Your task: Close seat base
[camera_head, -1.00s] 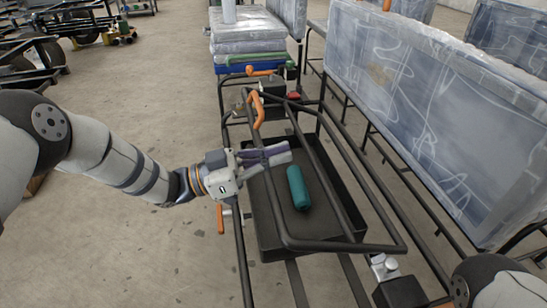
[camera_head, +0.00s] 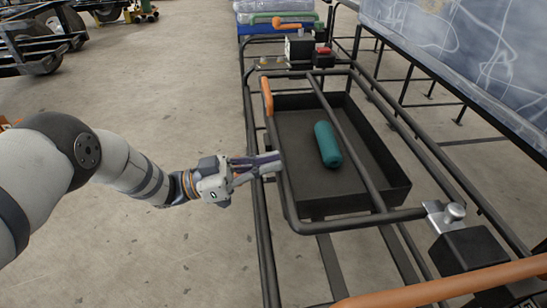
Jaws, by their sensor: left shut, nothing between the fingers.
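The seat base is a black tubular frame (camera_head: 284,185) with an orange grip (camera_head: 267,96) on its left side. It lies low and roughly level over a black tray (camera_head: 400,188), with its front bar in front of the tray. My right gripper is out of view.
A silver latch-like fitting (camera_head: 444,214) and a black box (camera_head: 468,250) stand at the front right. An orange bar (camera_head: 450,282) crosses the bottom right corner. A plastic-wrapped panel (camera_head: 465,60) stands at the right.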

